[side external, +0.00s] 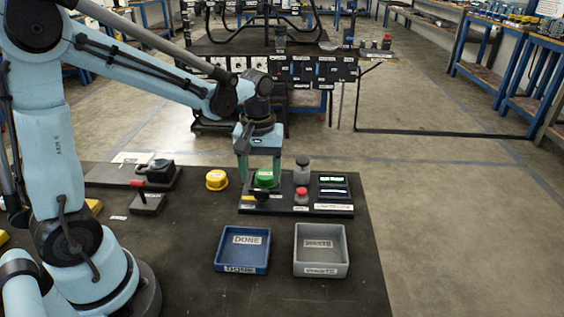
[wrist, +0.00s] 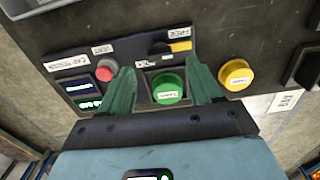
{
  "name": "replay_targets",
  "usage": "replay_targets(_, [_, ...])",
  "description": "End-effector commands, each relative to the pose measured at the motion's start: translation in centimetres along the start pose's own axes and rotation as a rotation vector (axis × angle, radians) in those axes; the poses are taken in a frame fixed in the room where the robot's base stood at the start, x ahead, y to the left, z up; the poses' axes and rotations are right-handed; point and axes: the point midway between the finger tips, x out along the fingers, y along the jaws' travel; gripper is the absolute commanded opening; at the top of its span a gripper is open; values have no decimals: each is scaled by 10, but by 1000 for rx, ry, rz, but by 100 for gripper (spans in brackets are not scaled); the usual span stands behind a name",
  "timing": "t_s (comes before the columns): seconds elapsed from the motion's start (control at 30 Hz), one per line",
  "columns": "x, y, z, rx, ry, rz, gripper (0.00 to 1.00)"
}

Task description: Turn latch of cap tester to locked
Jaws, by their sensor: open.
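The cap tester (side external: 318,209) is a black board near the table's far edge; it also shows in the wrist view (wrist: 130,50). Its latch has a black pivot and yellow end (side external: 248,198); in the wrist view the yellow end (wrist: 180,46) lies near a label that seems to read "FREE". A green cap (side external: 264,179) sits in the tester's nest beside the latch; it also shows in the wrist view (wrist: 168,88). My gripper (side external: 261,170) is open above the nest. In the wrist view its green fingers (wrist: 164,80) appear on either side of the green cap; contact cannot be told.
A red button (side external: 301,196), a dark-topped grey cylinder (side external: 302,173) and lit displays (side external: 332,180) are right of the nest. A yellow cap (side external: 216,180) stands left. A blue DONE tray (side external: 243,266) and grey WASTE tray (side external: 321,269) stand in front. A red-handled device (side external: 146,201) is farther left.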

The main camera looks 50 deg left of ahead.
Motion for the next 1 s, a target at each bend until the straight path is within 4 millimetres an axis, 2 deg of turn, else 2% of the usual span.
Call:
replay_targets(0.1, [17,0,0,0,1,0,64])
replay_targets(0.3, [38,0,0,0,1,0,64])
replay_targets(0.5, [45,0,0,0,1,0,64])
replay_targets(0.77, [46,0,0,0,1,0,64])
replay_targets(1.0, [46,0,0,0,1,0,27])
